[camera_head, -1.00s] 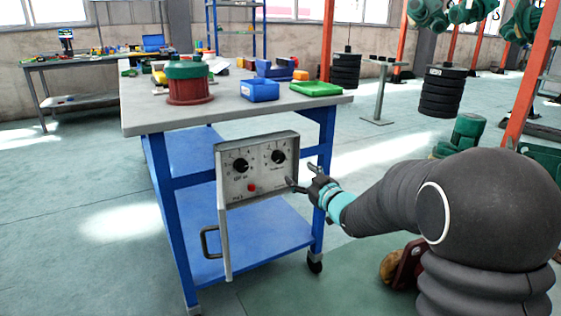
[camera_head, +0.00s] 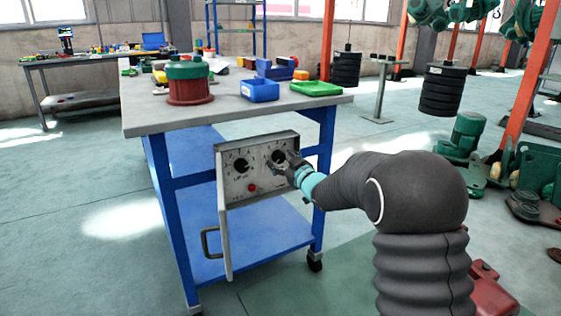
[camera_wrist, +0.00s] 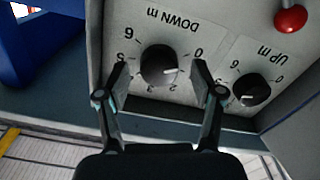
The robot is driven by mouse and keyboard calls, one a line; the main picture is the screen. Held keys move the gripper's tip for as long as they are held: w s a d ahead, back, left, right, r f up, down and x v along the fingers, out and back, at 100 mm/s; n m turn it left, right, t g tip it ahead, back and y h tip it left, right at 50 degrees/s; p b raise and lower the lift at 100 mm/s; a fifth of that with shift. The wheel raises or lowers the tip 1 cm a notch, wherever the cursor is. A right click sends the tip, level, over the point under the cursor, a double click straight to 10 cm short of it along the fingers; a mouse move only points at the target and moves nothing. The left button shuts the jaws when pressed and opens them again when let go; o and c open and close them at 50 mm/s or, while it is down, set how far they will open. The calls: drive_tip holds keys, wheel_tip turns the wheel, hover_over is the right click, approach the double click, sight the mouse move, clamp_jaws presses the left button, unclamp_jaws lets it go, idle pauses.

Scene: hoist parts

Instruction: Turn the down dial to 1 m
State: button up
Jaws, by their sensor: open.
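The down dial (camera_wrist: 158,66) is a round black knob on the grey control panel (camera_head: 262,198), under the upside-down label "DOWN m" in the wrist view. Its pale pointer mark faces right, between the 0 and the 2; the right finger covers part of the scale there. In the head view the down dial (camera_head: 278,157) is the right-hand knob. My gripper (camera_wrist: 160,72) is open, its fingers on either side of the down dial. Whether they touch it I cannot tell. In the head view my gripper (camera_head: 291,162) is at this knob.
The up dial (camera_wrist: 250,89) is close to the right finger, and a red button (camera_wrist: 291,18) lies beyond it. The panel has a handle (camera_head: 209,242) and hangs at the blue workbench (camera_head: 135,118). A red and green part (camera_head: 188,92) and a blue bin (camera_head: 260,90) stand on top.

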drive_tip(key=c, duration=1.1)
drive_tip(key=shift+c, duration=0.2)
drive_tip(key=shift+m, duration=0.4)
drive_tip(key=m+p, duration=0.1)
drive_tip(key=m, duration=0.2)
drive_tip(key=shift+m+p, duration=0.9)
drive_tip(key=shift+m, duration=1.1)
drive_tip(key=shift+a, duration=0.1)
drive_tip(key=o, duration=1.1)
drive_tip(key=shift+a, duration=0.1)
drive_tip(key=shift+o, duration=0.2)
drive_tip(key=shift+d, duration=0.2)
